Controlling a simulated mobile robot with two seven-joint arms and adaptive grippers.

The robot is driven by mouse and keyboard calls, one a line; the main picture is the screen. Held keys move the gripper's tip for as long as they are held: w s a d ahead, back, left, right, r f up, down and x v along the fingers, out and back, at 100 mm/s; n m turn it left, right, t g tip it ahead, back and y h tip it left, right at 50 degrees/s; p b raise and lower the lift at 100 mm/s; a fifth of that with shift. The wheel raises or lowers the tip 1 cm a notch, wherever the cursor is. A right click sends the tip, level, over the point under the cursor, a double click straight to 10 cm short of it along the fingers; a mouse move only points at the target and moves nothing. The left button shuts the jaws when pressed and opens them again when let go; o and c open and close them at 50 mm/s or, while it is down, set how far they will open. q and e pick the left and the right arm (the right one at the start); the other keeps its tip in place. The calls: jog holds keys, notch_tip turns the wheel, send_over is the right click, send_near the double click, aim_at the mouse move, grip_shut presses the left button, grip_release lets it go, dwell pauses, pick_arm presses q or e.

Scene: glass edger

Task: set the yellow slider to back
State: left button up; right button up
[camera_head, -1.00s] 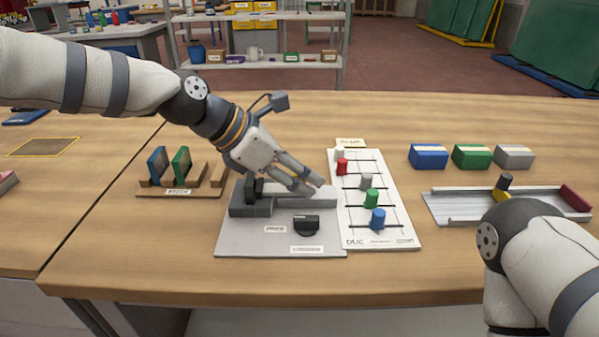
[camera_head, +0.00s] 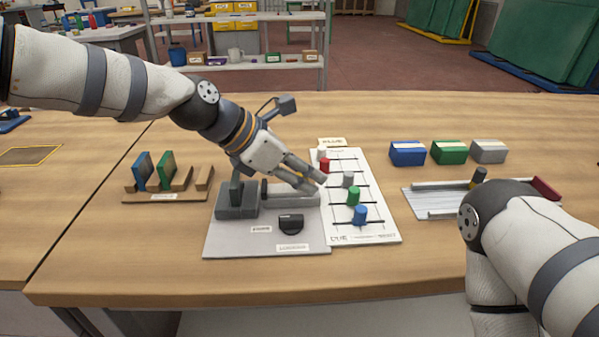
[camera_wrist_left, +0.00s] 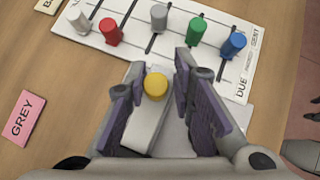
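A round yellow knob (camera_wrist_left: 155,85), taken as the yellow slider, sits at the far end of a pale grey bar (camera_wrist_left: 148,126) in the left wrist view. My left gripper (camera_wrist_left: 158,90) is open, one finger on each side of the knob, with visible gaps. In the head view my left gripper (camera_head: 314,186) is over the right end of the grey rail (camera_head: 290,200) on the machine's base plate (camera_head: 225,244), and the knob cannot be made out there. Only my right arm shows at lower right; its gripper is out of view.
A white board (camera_head: 380,232) with several coloured pegs lies just right of the rail. A black knob (camera_head: 291,224) is on the plate's front. A wooden rack (camera_head: 165,198) stands left. A grey tray (camera_head: 428,203) and coloured blocks (camera_head: 449,153) are at right.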

pick_arm(q)
jog(key=shift+o, duration=1.3)
jog(key=shift+w+r, duration=0.1)
jog(key=shift+w, duration=0.15)
jog(key=shift+d, duration=0.1)
jog(key=v, duration=1.2)
